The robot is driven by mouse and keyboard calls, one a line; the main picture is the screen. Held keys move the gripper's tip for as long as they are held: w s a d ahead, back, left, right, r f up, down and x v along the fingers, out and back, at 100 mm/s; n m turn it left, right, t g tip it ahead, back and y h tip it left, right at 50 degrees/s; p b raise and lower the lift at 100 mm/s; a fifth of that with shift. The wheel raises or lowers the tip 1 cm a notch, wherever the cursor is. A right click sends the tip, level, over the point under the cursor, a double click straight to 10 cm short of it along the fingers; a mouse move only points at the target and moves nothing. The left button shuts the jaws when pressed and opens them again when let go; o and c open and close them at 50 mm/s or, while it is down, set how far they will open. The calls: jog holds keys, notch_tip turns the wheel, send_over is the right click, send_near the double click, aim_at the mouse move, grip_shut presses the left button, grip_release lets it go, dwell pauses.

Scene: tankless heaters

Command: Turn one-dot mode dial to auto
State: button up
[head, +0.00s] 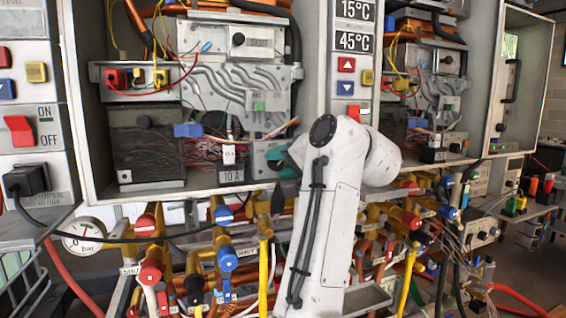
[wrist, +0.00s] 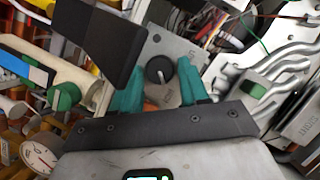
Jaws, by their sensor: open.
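A round black dial (wrist: 159,70) with a light pointer line sits on a grey panel (wrist: 172,47) in the wrist view. The panel's small markings are too blurred to read, and I cannot make out a dot or tell which mode is set. My gripper (wrist: 161,76) has teal fingers, open, one on either side of the dial. I cannot tell whether they touch it. In the head view, my gripper (head: 287,164) is mostly hidden behind my white arm, at the lower right of the open heater cabinet. The dial itself is hidden there.
A black block (wrist: 103,40) stands close to the left finger in the wrist view. A green knob (wrist: 64,96) lies farther left, and a green switch (wrist: 255,90) to the right. Pipes and valves (head: 150,272) crowd below the cabinet in the head view.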

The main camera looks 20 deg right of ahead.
jog(key=shift+c, duration=0.3)
jog(key=c, duration=0.7)
jog(key=n+h+p, duration=0.1)
jog(key=p, duration=0.1)
jog(key=n+p, duration=0.2)
jog(key=shift+a+r+g+h, duration=0.1)
jog(key=shift+r+g+h, duration=0.15)
jog(key=shift+g+h, duration=0.15)
jog(key=shift+a+n+h+p, duration=0.2)
jog(key=shift+n+h+p, duration=0.8)
jog(key=shift+n+p, duration=0.6)
jog(key=o, duration=0.8)
jog(key=shift+c, duration=0.2)
